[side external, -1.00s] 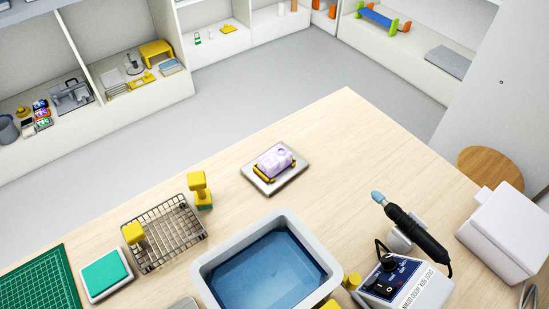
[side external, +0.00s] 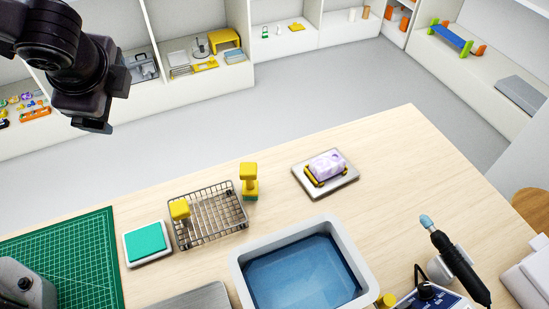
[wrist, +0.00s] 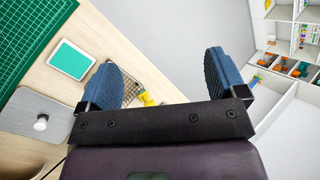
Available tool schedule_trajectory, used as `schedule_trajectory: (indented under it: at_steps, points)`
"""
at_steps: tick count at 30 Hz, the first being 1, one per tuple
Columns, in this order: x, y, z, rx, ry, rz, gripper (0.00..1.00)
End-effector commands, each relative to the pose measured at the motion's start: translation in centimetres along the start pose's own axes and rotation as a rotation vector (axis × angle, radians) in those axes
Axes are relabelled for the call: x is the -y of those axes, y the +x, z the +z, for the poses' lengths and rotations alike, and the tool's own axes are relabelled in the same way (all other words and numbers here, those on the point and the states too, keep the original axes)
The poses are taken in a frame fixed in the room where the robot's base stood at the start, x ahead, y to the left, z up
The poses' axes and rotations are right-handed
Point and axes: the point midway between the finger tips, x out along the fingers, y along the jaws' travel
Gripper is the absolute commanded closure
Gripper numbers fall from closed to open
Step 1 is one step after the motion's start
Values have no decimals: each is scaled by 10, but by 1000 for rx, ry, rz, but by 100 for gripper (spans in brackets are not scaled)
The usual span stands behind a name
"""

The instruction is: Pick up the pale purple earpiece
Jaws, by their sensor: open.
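The pale purple earpiece (side external: 326,163) rests in a yellow and black holder (side external: 312,181) on a small silver-grey tray (side external: 343,183) toward the far side of the bench. My gripper (side external: 92,126) is high at the upper left in the side view, well away from the earpiece. In the wrist view my gripper (wrist: 165,80) shows two blue finger pads spread wide apart, with nothing held between them. I cannot make out the earpiece in the wrist view.
A wire basket (side external: 215,222), a yellow-handled stamp (side external: 249,178), a teal pad (side external: 148,242) and a grey basin of blue liquid (side external: 237,262) stand near the tray. A soldering-type tool (side external: 455,262) is at right. Bench around the tray is clear.

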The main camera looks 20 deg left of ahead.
Motion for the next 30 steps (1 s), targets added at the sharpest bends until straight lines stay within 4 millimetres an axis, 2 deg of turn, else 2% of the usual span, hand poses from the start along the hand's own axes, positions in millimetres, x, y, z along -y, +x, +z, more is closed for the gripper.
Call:
schedule_trajectory:
  at_steps: [1, 5, 9, 12, 15, 18, 22, 26, 30]
  points:
    - [0, 10, -27, 6, 144, -67, 10]
    - [1, 30, -99, 1, 530, -282, 10]
    - [-16, 43, -185, -23, 968, -545, 10]
    - [-33, 46, -238, -39, 1247, -734, 10]
    - [-42, 42, -277, -46, 1455, -899, 10]
    - [-36, 28, -299, -42, 1576, -1031, 10]
    - [-34, 14, -312, -34, 1666, -1128, 10]
    - [-40, 22, -316, -26, 1706, -1139, 10]
    - [-55, 46, -322, -26, 1707, -1136, 10]
